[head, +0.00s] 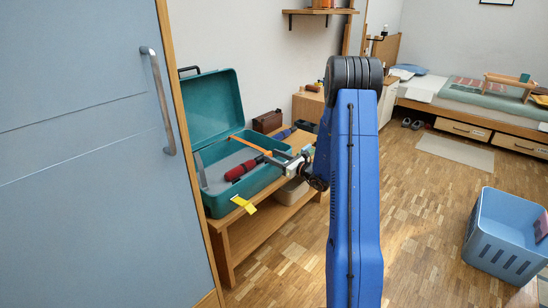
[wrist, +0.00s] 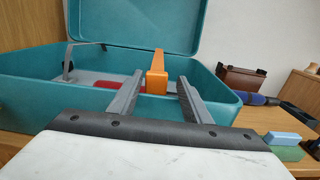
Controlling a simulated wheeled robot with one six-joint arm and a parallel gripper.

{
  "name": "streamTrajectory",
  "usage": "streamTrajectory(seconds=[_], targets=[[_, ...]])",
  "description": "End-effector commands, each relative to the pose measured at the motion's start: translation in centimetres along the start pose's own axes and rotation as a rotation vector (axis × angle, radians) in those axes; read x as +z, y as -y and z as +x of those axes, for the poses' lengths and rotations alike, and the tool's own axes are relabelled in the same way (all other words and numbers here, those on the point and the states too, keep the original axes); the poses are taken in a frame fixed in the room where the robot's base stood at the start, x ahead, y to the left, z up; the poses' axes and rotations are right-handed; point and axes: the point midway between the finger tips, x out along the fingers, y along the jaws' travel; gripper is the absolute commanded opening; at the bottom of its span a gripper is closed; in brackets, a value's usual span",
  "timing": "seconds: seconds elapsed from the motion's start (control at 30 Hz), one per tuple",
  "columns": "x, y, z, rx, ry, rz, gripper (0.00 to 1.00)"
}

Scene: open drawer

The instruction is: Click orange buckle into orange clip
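A teal toolbox (head: 217,100) stands with its lid up on a wooden bench. An orange strap-like piece (head: 250,145) crosses its inside and reaches toward my gripper (head: 277,160) at the right wall. In the wrist view an orange upright piece (wrist: 156,72) with a blocky lower end shows between the fingertips of my gripper (wrist: 158,84). The fingers are apart, with a gap visible on the right side of the orange piece. I cannot tell whether they touch it, or which orange part is the buckle and which the clip.
A red and black object (head: 245,168) lies inside the toolbox. A yellow tab (head: 243,204) sticks out at its front. A brown case (head: 267,121) stands behind it on the bench (head: 228,240). A blue-grey door (head: 80,160) closes off the left; a blue basket (head: 500,245) stands right.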

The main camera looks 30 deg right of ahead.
Motion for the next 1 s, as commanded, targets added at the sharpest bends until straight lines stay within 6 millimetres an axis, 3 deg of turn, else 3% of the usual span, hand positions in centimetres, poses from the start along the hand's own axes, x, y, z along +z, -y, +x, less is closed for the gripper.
streamTrajectory(seconds=[0.27, 0.43, 1.0], targets=[[-0.2, -0.2, -0.1, 0.004, -0.004, 0.002, 0.49], [-0.3, -0.2, -1.3, 0.002, -0.005, 0.003, 0.49], [-0.1, 0.0, -12.0, -0.003, -0.003, 0.002, 0.49]])
